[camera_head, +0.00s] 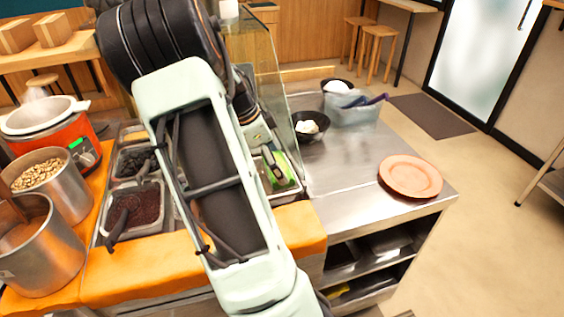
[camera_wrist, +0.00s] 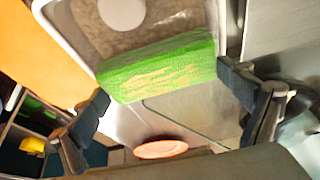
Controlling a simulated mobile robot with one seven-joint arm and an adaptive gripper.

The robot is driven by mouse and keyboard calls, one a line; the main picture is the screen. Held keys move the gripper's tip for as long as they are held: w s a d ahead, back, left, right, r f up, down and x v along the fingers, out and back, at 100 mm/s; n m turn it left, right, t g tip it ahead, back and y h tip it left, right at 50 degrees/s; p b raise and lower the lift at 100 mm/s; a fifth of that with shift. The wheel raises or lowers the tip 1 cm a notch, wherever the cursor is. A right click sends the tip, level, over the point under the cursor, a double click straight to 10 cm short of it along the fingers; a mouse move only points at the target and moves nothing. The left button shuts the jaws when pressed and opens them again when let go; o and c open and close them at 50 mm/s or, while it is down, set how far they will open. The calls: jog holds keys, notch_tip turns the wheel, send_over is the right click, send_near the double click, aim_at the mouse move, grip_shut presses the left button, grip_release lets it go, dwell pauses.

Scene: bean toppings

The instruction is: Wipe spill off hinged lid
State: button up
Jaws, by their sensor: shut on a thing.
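In the wrist view, my gripper (camera_wrist: 162,82) is shut on a green sponge (camera_wrist: 190,53), with one finger at each end. Tan streaks mark the sponge's side. The sponge also shows in the head view (camera_head: 286,167), right of my arm, over the topping bins. A smooth grey metal surface (camera_wrist: 180,112) with a thin dark seam shows past the sponge; I cannot tell whether it is the hinged lid. No separate spill can be made out. My arm hides much of the bin area in the head view.
Bins with dark toppings (camera_head: 137,201) lie left of my arm. Steel pots (camera_head: 48,245) and an orange cooker (camera_head: 72,140) stand further left. A glass guard (camera_head: 262,75) rises behind. A black bowl (camera_head: 309,126) and orange plate (camera_head: 410,176) sit on the right counter, clear between them.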

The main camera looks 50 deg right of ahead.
aim_at(267, 168)
jog(key=shift+w+a, duration=0.45)
jog(key=shift+a, duration=0.35)
jog(key=shift+w+a, duration=0.4)
jog(key=shift+a, duration=0.35)
jog(key=shift+s+d, duration=0.45)
jog(key=shift+d, duration=0.3)
jog(key=shift+s+d, duration=0.4)
jog(key=shift+d, duration=0.3)
jog(key=shift+s+d, duration=0.45)
jog(key=shift+d, duration=0.3)
jog(key=shift+r+p, duration=2.65)
jog(key=shift+r, duration=1.35)
